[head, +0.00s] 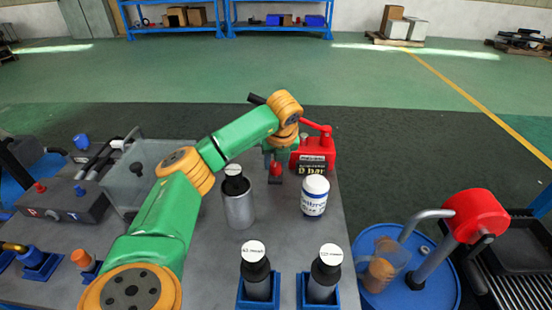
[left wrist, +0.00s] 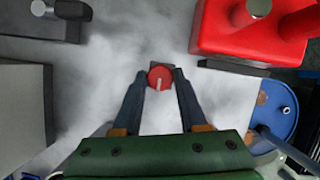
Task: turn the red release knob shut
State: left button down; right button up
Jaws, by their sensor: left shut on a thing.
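The red release knob (left wrist: 160,77) sits between my left fingertips in the left wrist view, with a pale line on its top running toward the gripper's palm. In the head view, the knob (head: 275,169) is small and partly hidden, left of the red pump block (head: 313,150). My left gripper (left wrist: 160,76) is shut on the knob from above, one dark finger on each side. In the head view its fingers are mostly hidden by the wrist. The red block (left wrist: 240,25) also shows at upper right in the left wrist view. My right gripper is out of view.
A grey bottle (head: 238,206) and a white labelled jar (head: 314,199) stand on the grey bench (head: 205,265) near my left arm. Two dark-topped bottles stand in blue holders (head: 322,292) at the front. A blue drum (head: 430,285) stands right of the bench.

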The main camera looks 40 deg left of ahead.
pick_arm(q)
jog(key=shift+c, duration=2.3)
grip_release()
jog(key=v, duration=0.7)
jog(key=shift+a+r, duration=0.1)
jog(key=shift+r, duration=0.05)
